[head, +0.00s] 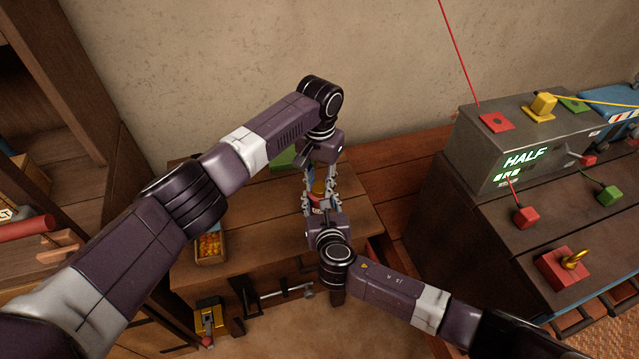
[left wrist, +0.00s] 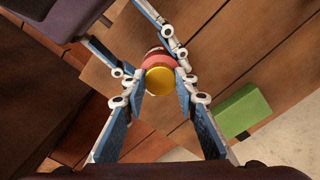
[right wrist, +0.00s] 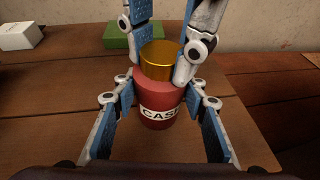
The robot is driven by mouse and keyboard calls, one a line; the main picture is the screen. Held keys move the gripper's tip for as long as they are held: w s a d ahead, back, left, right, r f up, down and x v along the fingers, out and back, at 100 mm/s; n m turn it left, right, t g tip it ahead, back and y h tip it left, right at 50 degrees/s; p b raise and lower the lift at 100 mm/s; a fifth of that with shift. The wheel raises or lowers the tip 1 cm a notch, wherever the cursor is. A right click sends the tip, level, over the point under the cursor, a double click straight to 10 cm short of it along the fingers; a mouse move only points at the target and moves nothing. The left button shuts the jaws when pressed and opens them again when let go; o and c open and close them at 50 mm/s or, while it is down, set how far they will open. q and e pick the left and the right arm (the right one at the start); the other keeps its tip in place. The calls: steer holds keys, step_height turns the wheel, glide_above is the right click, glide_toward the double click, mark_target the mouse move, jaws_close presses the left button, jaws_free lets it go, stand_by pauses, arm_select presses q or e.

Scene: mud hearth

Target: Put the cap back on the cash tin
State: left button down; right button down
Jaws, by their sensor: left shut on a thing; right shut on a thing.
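The red cash tin (right wrist: 160,105), with a white label, stands upright between the fingers of my right gripper (head: 318,210), which is shut on it. The gold cap (right wrist: 160,54) is at the top of the tin. My left gripper (head: 320,180) comes down from above and is shut on the cap. In the left wrist view the cap (left wrist: 160,81) lies over the red tin top (left wrist: 158,61), roughly in line with it. The cap's lower edge meets the tin's top in the right wrist view; I cannot tell whether it is seated.
A green block (head: 284,158) lies behind the grippers on the wooden table (head: 260,215). A small tray of orange pieces (head: 210,246) sits at its left. A grey box reading HALF (head: 520,150) stands on the dark bench at right. Wooden shelving (head: 75,100) rises at left.

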arm_select(q)
steer(key=c, duration=1.5)
jaws_free()
steer(key=shift+o, duration=0.2)
steer(key=shift+r, duration=0.15)
step_height(320, 180, up, 12)
arm_select(e)
steer(key=c, duration=1.1)
jaws_free()
steer(key=v, duration=1.2)
